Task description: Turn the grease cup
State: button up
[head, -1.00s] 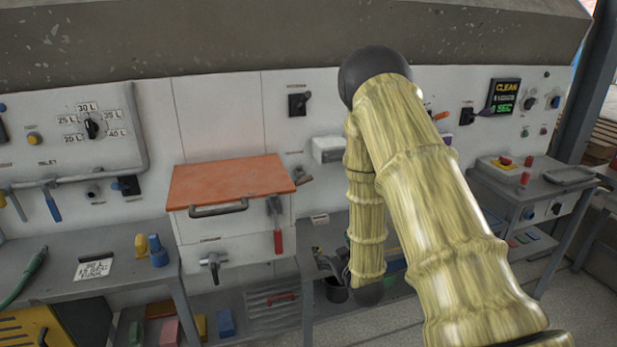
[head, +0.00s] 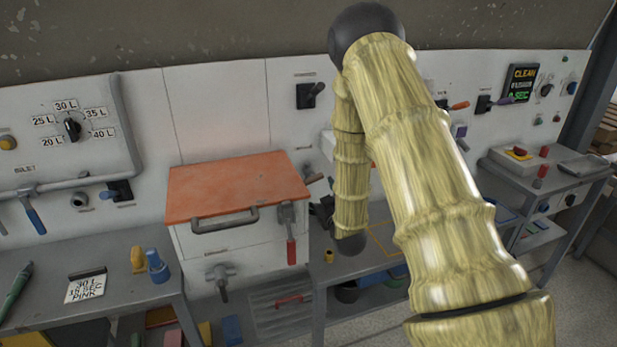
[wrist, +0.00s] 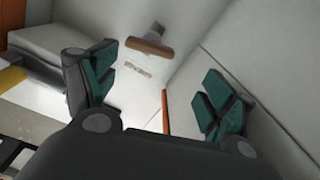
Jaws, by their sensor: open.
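A brown T-shaped handle (wrist: 150,46) stands out from the white wall in the wrist view, with a small unreadable label by it. I cannot tell for sure that it is the grease cup. My gripper (wrist: 158,88) is open and empty, its green-padded fingers spread wide. The handle lies ahead of the gap between them, apart from both. In the head view my gripper (head: 324,210) is a dark shape, mostly hidden behind my arm, just right of the orange-topped box (head: 235,190). A brownish handle (head: 312,174) sits on the wall above it.
A red-handled lever (head: 290,235) hangs on the box's front right, close to my gripper. A grey tap-like handle (head: 219,278) is below. A small yellow cup (head: 328,256) stands on the bench (head: 345,275). A black switch (head: 309,95) is on the wall above.

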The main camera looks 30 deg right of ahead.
aim_at(315, 180)
jog(key=shift+h, duration=0.3)
jog(key=x, duration=0.2)
jog(key=d+p+x, duration=0.1)
jog(key=x, duration=0.1)
jog(key=p+x, duration=0.1)
jog(key=x, duration=0.2)
jog(key=shift+s+d, duration=0.1)
jog(key=shift+d, duration=0.2)
jog(key=shift+w+d+f, duration=0.15)
jog(key=shift+w+d, duration=0.05)
jog(key=shift+w, duration=0.45)
jog(key=shift+a, duration=0.1)
jog(key=c, duration=1)
